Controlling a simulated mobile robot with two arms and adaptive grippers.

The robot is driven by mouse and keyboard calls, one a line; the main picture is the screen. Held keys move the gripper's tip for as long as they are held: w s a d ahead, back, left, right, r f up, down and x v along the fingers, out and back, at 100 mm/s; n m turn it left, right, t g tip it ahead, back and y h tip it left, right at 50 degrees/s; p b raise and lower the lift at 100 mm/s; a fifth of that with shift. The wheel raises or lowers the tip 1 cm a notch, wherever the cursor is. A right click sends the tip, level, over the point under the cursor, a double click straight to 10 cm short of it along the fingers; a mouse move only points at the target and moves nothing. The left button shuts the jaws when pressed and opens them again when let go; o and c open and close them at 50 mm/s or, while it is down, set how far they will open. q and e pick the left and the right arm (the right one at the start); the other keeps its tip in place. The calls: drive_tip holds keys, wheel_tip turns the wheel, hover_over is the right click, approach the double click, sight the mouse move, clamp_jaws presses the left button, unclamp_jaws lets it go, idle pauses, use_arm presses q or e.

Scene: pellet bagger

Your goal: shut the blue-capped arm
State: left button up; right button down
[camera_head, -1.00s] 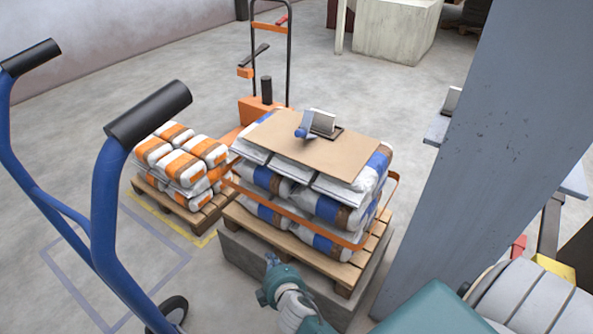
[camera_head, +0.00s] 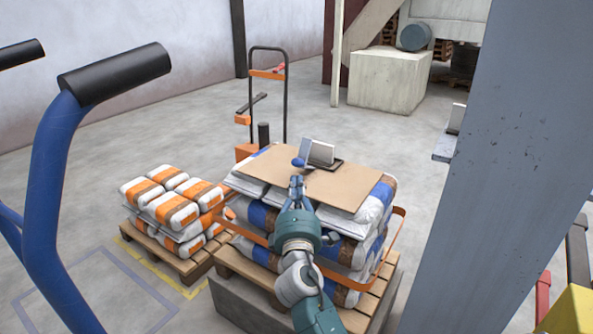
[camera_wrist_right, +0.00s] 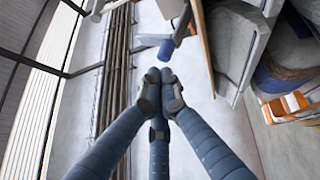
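The blue-capped arm (camera_head: 304,151) is a small grey arm with a blue end cap (camera_head: 298,162). It belongs to a small device with a grey plate (camera_head: 321,153) on a dark base, on top of the cardboard sheet (camera_head: 345,187). The arm stands steeply up from the device. My right gripper (camera_head: 296,182) is at the front edge of the sheet, just short of the cap. In the right wrist view its fingertips (camera_wrist_right: 161,77) are together with nothing between them, and the blue cap (camera_wrist_right: 166,48) is just beyond, apart from them. My left gripper is out of view.
The sheet lies on stacked bags (camera_head: 372,213) on a wooden pallet (camera_head: 372,303). Orange-banded bags (camera_head: 172,205) stand at left. A blue handle with black grip (camera_head: 118,72) is nearer left. A grey column (camera_head: 470,190) rises at right. Open floor lies behind.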

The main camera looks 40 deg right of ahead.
sight(297, 159)
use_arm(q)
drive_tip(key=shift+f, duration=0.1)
use_arm(e)
drive_tip(key=x, duration=0.6)
drive_tip(key=shift+w+r+p, duration=0.1)
drive_tip(key=shift+r+p, duration=0.15)
drive_tip(key=shift+p, duration=0.1)
drive_tip(key=shift+d+r, duration=0.1)
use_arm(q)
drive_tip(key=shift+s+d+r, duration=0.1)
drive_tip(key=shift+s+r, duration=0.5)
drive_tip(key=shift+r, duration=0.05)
use_arm(e)
drive_tip(key=shift+m+g, duration=0.3)
